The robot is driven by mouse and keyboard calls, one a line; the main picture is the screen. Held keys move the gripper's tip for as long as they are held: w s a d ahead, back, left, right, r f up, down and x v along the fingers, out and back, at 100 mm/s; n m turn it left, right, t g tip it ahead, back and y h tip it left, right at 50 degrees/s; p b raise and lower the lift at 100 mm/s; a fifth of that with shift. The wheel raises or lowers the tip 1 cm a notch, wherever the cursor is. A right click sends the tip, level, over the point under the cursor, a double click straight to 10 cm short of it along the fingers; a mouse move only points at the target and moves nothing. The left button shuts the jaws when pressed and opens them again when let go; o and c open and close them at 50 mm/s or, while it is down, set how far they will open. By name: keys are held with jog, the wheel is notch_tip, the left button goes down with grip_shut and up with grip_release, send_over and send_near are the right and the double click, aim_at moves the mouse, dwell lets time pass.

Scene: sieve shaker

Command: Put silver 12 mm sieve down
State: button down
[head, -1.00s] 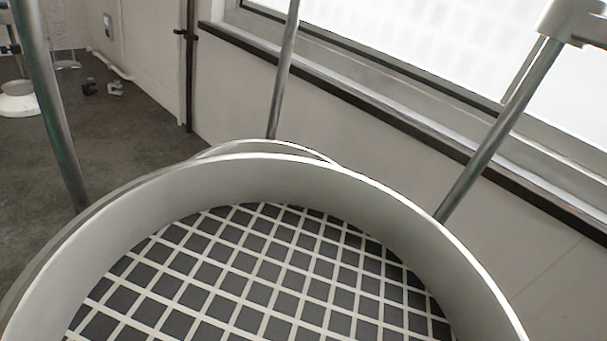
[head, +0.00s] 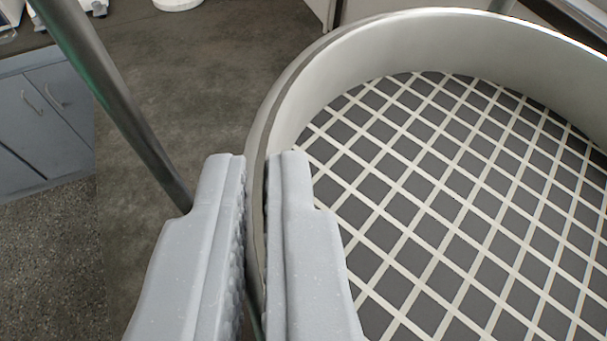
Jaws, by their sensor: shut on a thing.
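The silver sieve (head: 420,40) fills the right half of the head view. It has a round metal wall and a coarse light grid with dark squares showing through. My gripper (head: 262,165) is shut on the sieve's left wall, one grey finger outside the rim and one inside over the mesh. The right and near parts of the sieve run out of view. What lies beneath the sieve is hidden.
A metal rod (head: 120,110) stands slanted just left of my gripper and the sieve. Blue-grey cabinets (head: 35,125) are at the far left. The dark counter surface (head: 215,85) behind is mostly clear, with a white round object (head: 178,4) at the top edge.

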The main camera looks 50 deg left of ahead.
jog(key=shift+f, duration=1.8)
jog(key=c, duration=1.6)
grip_release()
jog(key=b+v, duration=0.1)
jog(key=v, duration=1.1)
jog(key=shift+w, duration=0.15)
